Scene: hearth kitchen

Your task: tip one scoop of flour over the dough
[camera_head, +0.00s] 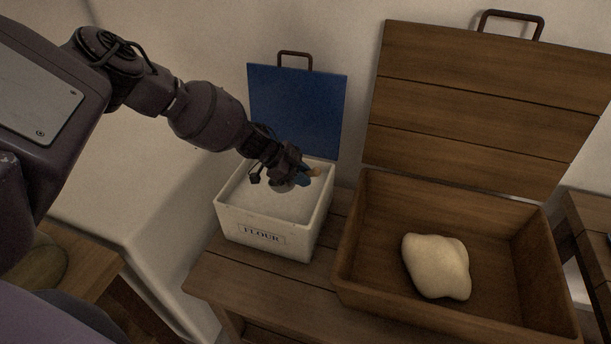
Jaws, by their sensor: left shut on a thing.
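The white flour bin (224,213), marked FLOUR, stands open on the wooden bench with its blue lid (297,108) raised behind it. Pale flour (262,203) shows inside. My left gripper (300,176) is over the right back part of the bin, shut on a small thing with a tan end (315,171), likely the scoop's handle. The rest of that thing is hidden by the gripper. The pale dough lump (437,266) lies in the open wooden trough (361,230), right of the bin. My right gripper is not in view.
The trough's tall plank lid (482,107) stands raised at the back, close to the wall. The bench (260,289) has a clear strip before the bin. Another wooden piece (588,240) stands at the far right.

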